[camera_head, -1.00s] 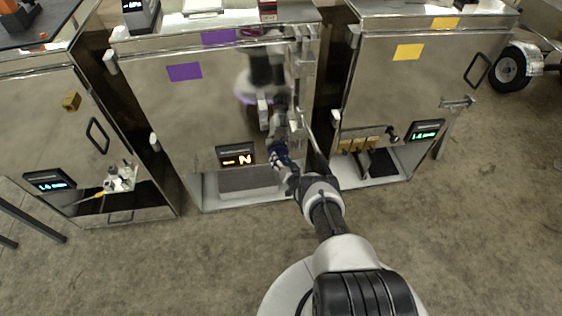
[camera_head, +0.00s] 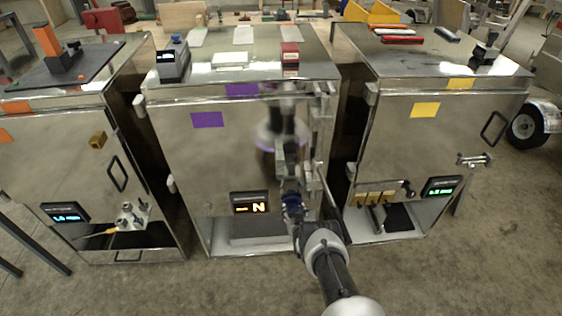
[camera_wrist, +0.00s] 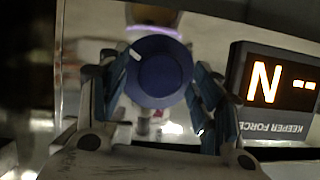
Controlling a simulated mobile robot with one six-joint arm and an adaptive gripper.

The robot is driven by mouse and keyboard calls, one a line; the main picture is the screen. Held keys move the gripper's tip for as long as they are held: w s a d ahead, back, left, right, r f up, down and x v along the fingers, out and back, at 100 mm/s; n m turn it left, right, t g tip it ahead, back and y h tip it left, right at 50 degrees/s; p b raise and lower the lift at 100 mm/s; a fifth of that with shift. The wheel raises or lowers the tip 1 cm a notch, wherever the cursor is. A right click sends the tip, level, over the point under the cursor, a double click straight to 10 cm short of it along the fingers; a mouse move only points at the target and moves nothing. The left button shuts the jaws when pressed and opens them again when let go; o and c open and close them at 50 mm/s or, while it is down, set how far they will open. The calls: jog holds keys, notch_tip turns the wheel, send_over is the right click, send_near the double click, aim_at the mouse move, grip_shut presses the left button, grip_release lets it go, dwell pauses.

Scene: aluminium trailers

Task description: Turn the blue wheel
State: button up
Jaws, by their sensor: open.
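The blue wheel (camera_wrist: 158,72) is a round dark blue knob in the wrist view, mounted on the shiny metal front of the middle trailer. My gripper (camera_wrist: 157,95) is open, with one blue-padded finger on each side of the wheel. Whether the fingers touch it is not clear. In the head view my gripper (camera_head: 291,200) is at the lower right of the middle trailer's front, and my arm hides the wheel there.
A display (camera_wrist: 275,85) reading N, marked KEEPER FORCE, is right of the wheel in the wrist view. It also shows on the middle trailer (camera_head: 249,204). Metal trailers stand left (camera_head: 65,130) and right (camera_head: 425,140). Open floor lies in front.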

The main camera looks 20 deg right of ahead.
jog(key=shift+a+n, duration=0.15)
jog(key=shift+n, duration=0.15)
jog(key=p+v, duration=0.9)
jog(key=v, duration=0.8)
jog(key=w+r+g, duration=0.1)
jog(key=w+r, duration=1)
jog(key=r, duration=0.1)
jog(key=shift+n+g+y, duration=0.5)
jog(key=shift+g+y, duration=0.1)
jog(key=shift+g, duration=0.3)
jog(key=w+r, duration=0.1)
jog(key=r, duration=0.4)
jog(key=w+a+r+b, duration=0.1)
jog(key=r, duration=0.4)
jog(key=w+a+r, duration=0.1)
jog(key=w+r, duration=0.1)
jog(key=r, duration=0.3)
jog(key=shift+w+a+b, duration=0.1)
jog(key=shift+a+b, duration=0.05)
jog(key=shift+b, duration=0.25)
